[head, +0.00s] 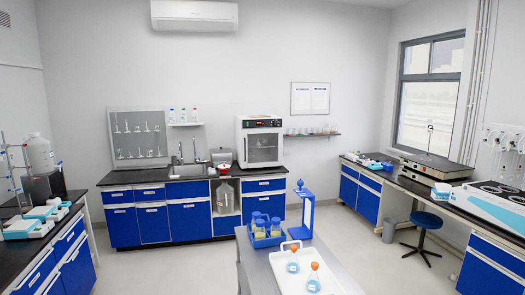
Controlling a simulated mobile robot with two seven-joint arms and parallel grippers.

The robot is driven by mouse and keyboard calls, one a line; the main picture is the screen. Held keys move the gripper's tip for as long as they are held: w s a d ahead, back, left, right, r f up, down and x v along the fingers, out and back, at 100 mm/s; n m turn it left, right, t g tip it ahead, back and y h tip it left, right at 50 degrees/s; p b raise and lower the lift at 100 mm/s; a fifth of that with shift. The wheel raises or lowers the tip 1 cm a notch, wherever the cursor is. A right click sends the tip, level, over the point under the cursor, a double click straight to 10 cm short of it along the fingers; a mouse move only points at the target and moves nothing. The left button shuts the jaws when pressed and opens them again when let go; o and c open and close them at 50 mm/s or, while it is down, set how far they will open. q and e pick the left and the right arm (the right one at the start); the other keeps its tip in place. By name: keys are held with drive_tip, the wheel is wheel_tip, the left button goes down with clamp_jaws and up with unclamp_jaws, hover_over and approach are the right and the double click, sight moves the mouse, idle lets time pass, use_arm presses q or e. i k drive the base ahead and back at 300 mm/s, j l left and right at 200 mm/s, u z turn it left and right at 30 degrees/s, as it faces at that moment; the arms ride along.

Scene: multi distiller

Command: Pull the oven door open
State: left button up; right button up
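The oven (242,132) is a white box with a control panel along its top front. It stands on the dark counter (150,178) against the back wall, right of the sink. Its oven door (263,149) has a grey window with a pale frame and looks shut. Any handle is too small to make out. Neither of my grippers shows in the head view.
A metal table (262,270) stands in front, bearing a white tray (283,262) with two flasks, a blue rack (267,241) of bottles and a blue stand (308,212). Blue cabinets (264,207) sit below the oven. Open floor (180,262) lies left of the table.

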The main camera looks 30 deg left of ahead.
sight(261, 148)
drive_tip(key=u, duration=1.2)
drive_tip(key=i+j, duration=0.1)
drive_tip(key=i, duration=7.5)
drive_tip(key=l+z, duration=0.05)
drive_tip(key=l, duration=0.1)
